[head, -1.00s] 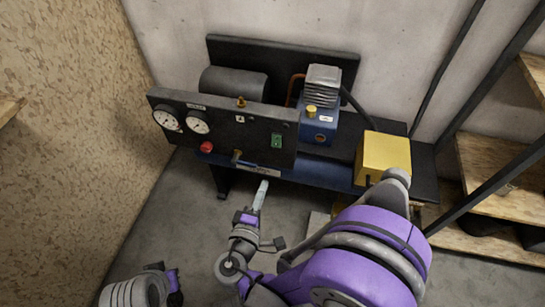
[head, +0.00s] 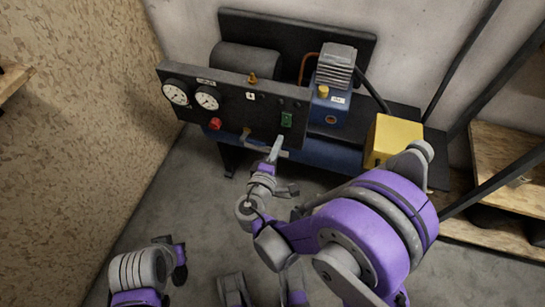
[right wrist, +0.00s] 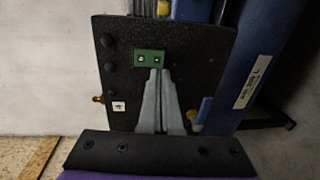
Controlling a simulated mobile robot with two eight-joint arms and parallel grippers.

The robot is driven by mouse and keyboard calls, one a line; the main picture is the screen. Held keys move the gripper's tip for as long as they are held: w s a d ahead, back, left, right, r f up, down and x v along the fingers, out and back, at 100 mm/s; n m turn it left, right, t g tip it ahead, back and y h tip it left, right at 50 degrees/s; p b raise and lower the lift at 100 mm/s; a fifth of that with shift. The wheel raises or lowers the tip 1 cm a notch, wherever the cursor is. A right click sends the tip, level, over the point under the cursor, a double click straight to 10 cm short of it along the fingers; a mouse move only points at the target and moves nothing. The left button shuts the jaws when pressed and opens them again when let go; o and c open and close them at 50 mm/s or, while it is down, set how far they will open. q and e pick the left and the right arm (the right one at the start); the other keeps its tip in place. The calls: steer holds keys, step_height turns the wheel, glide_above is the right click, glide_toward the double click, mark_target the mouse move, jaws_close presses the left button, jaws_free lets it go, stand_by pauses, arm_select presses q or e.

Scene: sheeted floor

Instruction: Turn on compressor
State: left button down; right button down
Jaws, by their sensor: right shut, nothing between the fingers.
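The compressor stands against the back wall. Its black control panel (head: 232,100) carries two round gauges (head: 192,95), a red knob (head: 215,124) and a green switch (head: 286,119). The switch (right wrist: 149,59) also shows in the right wrist view. My right gripper (head: 276,145) is shut and empty, its tips just below the green switch in the head view. In the right wrist view the closed fingertips (right wrist: 159,74) appear at the switch's lower edge; I cannot tell whether they touch it.
The blue motor unit (head: 330,105) and a yellow box (head: 394,138) stand right of the panel. A valve with a blue handle (right wrist: 204,110) is close right of the fingers. Wooden shelves (head: 495,165) stand at right, a chipboard wall at left.

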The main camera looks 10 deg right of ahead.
mark_target(286, 126)
steer(key=shift+x, duration=2.55)
steer(key=shift+w+d+f+b, duration=0.1)
steer(key=shift+w+f+b, duration=0.1)
steer(key=shift+b, duration=0.1)
steer(key=shift+r, duration=0.1)
steer(key=shift+s, duration=0.1)
